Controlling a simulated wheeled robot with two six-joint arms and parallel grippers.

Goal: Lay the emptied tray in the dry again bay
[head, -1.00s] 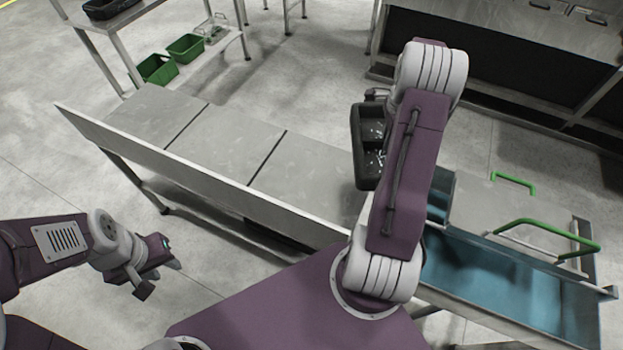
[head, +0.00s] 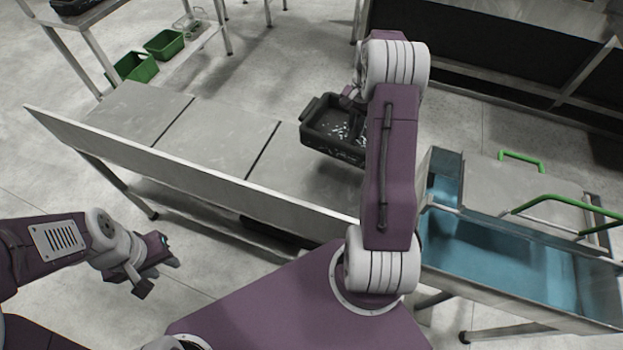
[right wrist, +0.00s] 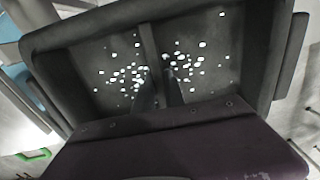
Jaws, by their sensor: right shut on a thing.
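A black two-compartment tray (head: 322,148) with white specks inside is over the right-hand bay (head: 300,185) of the grey bench. I cannot tell whether it touches the bench. My right gripper (right wrist: 157,85) is shut on the tray's middle divider, as the right wrist view shows; white specks lie on both sides of the divider (right wrist: 148,45). In the head view my right arm hides the tray's right end. My left gripper (head: 160,278) is open and empty, in front of the bench at the left. No bay label is readable.
Dark seams split the bench top into bays; the middle bay (head: 215,137) and left bay (head: 140,110) are bare. A raised lip (head: 180,170) runs along its front. A blue-lined trough (head: 500,255) with green handles (head: 560,202) stands at right. Green bins (head: 135,68) sit on a low shelf.

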